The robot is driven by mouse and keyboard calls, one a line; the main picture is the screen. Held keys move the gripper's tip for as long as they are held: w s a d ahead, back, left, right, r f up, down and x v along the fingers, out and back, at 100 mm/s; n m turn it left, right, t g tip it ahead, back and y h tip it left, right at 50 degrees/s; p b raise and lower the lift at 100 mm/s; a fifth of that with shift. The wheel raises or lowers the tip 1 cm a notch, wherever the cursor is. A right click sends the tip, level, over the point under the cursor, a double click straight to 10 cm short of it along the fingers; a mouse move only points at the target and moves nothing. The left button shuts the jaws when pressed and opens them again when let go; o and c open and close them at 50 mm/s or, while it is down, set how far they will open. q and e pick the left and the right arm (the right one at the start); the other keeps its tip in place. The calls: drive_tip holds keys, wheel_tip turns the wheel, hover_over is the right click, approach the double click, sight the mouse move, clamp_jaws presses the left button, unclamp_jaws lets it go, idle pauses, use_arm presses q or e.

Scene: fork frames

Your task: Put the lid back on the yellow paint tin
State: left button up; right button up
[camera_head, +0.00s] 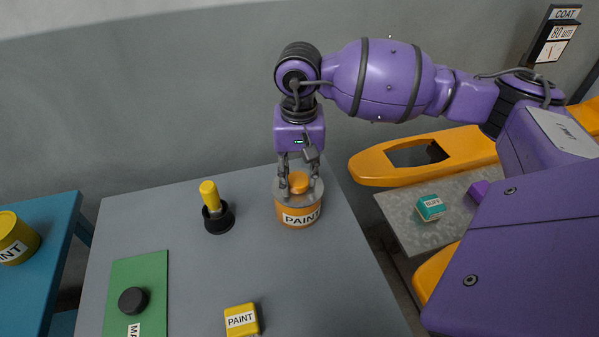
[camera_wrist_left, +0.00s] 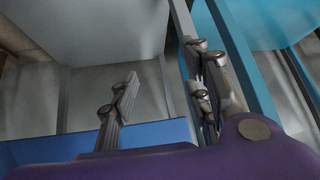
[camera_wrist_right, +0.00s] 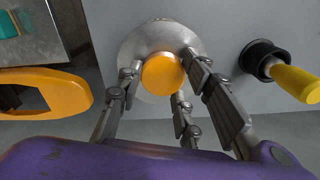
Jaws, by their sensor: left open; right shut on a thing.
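An orange tin labelled PAINT (camera_head: 299,218) stands upright on the grey table. A grey round lid (camera_head: 284,194) with an orange knob (camera_head: 299,183) is on its top; I cannot tell how firmly it sits. My right gripper (camera_head: 299,177) points down and is shut on the knob, also seen in the right wrist view (camera_wrist_right: 162,73). A yellow tin (camera_head: 14,240) with a partly cut-off label is at the left picture edge, on the blue table. Its top is only partly in view. My left gripper (camera_wrist_left: 163,90) is open and empty in the left wrist view, outside the head view.
A yellow-handled tool (camera_head: 209,194) stands in a black holder (camera_head: 219,220) left of the orange tin. A green mat (camera_head: 148,275) with a black disc (camera_head: 133,300) and a yellow PAINT block (camera_head: 241,320) lie nearer. A teal block (camera_head: 430,207) rests on a side surface. The grey table's middle is clear.

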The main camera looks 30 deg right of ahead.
use_arm(q)
drive_tip(key=shift+w, duration=0.2)
drive_tip(key=shift+w+d, duration=0.1)
drive_tip(key=shift+w, duration=0.2)
drive_tip(key=shift+s, duration=0.1)
use_arm(e)
drive_tip(key=o, duration=1)
drive_tip(key=shift+c, duration=0.2)
drive_tip(key=shift+o, duration=1.6)
drive_tip(key=o, duration=0.4)
use_arm(q)
drive_tip(key=shift+f, duration=0.2)
